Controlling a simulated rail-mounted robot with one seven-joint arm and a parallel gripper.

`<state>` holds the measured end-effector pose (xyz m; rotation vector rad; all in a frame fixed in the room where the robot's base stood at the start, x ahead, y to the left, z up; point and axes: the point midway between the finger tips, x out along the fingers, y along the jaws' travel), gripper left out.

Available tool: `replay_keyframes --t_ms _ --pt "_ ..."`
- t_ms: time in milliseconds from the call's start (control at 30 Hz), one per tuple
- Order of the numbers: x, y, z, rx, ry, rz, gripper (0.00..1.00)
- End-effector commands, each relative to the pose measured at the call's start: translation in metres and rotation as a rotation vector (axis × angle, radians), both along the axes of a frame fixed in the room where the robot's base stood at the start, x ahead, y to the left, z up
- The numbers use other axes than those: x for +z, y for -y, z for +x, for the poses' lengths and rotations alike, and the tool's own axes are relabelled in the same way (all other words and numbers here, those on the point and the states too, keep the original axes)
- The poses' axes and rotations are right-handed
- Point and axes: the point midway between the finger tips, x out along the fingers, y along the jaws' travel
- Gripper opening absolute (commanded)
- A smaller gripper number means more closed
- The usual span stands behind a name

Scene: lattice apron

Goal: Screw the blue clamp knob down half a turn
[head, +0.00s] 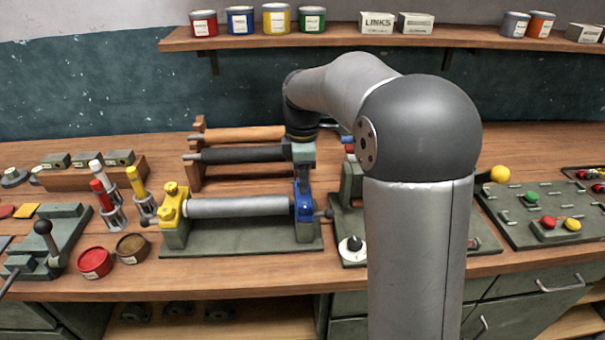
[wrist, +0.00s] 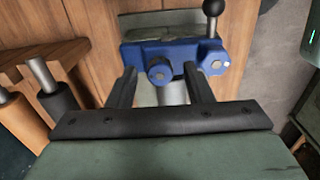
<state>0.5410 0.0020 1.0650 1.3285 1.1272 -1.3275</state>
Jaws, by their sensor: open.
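The blue clamp (head: 304,208) stands at the right end of a grey roller (head: 240,207); a yellow clamp (head: 173,207) stands at the left end. In the wrist view the blue clamp body (wrist: 185,52) lies ahead of my fingers. My gripper (wrist: 158,80) is open, with nothing seen held. In the head view my gripper (head: 303,172) points down just above the blue clamp. Contact with the knob cannot be told.
A lever with a black ball (wrist: 213,8) sticks out beside the blue clamp. A rack with spare rollers (head: 238,154) stands behind. Red and brown tins (head: 95,262) and upright tubes stand left. A button panel (head: 550,215) lies right. My arm hides part of the bench.

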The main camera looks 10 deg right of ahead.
Motion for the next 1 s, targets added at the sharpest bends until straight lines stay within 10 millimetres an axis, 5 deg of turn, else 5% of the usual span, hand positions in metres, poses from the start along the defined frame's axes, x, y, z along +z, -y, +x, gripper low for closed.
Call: replay_keyframes --t_ms 233,400,1000 --pt "-0.0006 0.0 -0.0001 0.0 0.0 0.0 0.44" --pt "-0.0004 0.0 -0.0001 0.0 0.0 0.0 0.01" --pt "0.0005 -0.0002 -0.0001 -0.183 -0.001 0.0 0.02"
